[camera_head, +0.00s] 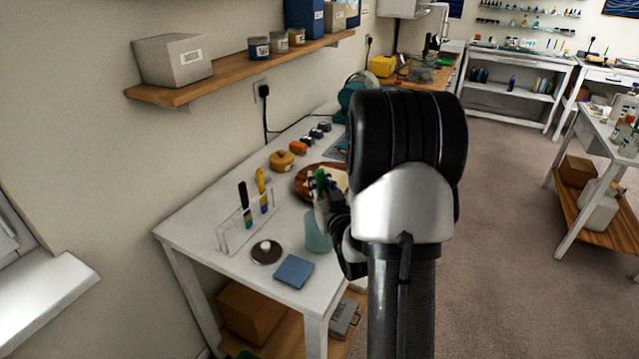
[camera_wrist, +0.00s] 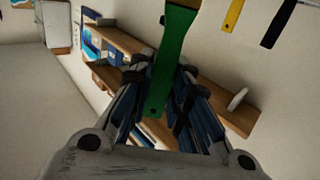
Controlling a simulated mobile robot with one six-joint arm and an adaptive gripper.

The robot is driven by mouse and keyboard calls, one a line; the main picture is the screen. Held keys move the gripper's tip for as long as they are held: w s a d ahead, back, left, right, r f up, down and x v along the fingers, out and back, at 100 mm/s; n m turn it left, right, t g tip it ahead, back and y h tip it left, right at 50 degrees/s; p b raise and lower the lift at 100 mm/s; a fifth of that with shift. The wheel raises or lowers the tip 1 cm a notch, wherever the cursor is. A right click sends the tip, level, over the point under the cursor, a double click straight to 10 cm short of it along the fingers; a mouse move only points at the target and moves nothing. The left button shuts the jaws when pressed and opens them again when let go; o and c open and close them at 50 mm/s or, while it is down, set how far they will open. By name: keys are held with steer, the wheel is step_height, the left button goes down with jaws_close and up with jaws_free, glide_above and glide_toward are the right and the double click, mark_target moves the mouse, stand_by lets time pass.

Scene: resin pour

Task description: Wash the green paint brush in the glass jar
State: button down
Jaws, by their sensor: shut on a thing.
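The green paint brush (camera_wrist: 178,55) is held between the fingers of my gripper (camera_wrist: 160,95), its green handle running up out of the wrist view. The jar is pale blue-green and stands on the white table. My arm hides part of the jar's right side. The brush's lower end is hidden in the head view, so I cannot tell whether it is inside the jar.
A clear rack (camera_head: 235,232) holds a black-handled and a yellow-handled brush. A dark round dish (camera_head: 266,252) and a blue sponge (camera_head: 294,271) lie at the front of the white table (camera_head: 190,230). A brown plate (camera_head: 308,182) is behind my gripper. A shelf (camera_head: 240,70) hangs above.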

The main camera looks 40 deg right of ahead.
step_height(320, 180, down, 3)
steer(key=shift+f+b, duration=0.2)
steer(key=shift+b, duration=0.65)
steer(key=shift+f, duration=1.6)
